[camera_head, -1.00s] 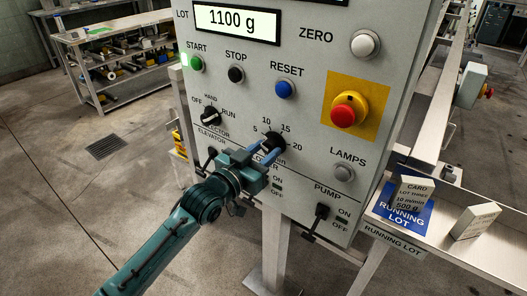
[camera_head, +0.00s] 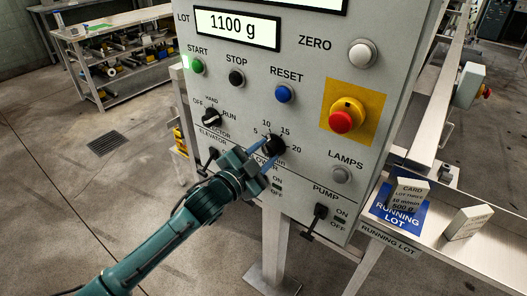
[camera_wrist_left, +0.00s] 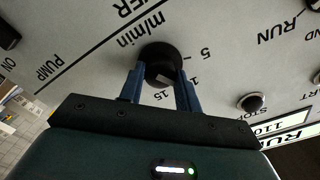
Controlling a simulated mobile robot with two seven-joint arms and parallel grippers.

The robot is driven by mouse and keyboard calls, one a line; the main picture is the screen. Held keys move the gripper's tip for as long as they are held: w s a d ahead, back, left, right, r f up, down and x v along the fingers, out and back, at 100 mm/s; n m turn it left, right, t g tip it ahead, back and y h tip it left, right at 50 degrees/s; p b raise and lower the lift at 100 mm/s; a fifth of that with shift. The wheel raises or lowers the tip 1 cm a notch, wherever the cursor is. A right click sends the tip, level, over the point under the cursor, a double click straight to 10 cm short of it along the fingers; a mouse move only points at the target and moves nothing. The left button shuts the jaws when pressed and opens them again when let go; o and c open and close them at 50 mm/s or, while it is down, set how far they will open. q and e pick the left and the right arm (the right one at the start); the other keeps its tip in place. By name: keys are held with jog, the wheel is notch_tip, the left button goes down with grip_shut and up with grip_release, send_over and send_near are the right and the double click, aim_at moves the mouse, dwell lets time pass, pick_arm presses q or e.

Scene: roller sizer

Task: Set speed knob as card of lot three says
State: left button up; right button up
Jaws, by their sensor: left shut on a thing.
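The black speed knob (camera_head: 275,145) sits on the grey panel, with the marks 5, 10, 15 and 20 around it. My left gripper (camera_head: 268,152) is shut on this knob, its blue fingers on opposite sides. The wrist view shows the knob (camera_wrist_left: 160,62) between the two fingers; a pale mark on it faces roughly towards 15, but the exact setting is hard to read. The lot three card (camera_head: 408,196) stands on the blue running lot mat (camera_head: 384,214) and reads 10 m/min and 500 g. My right gripper is not in view.
Close to the knob are the selector (camera_head: 211,117), the pump switch (camera_head: 320,212) and the reset button (camera_head: 284,94). A red emergency stop (camera_head: 342,120) is at the right. Another card (camera_head: 468,223) stands on the shelf right of the mat.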

pick_arm(q)
jog(key=shift+m, duration=0.6)
jog(key=o, duration=1)
jog(key=shift+c, duration=0.2)
jog(key=b+v, duration=0.1)
jog(key=v, duration=1.2)
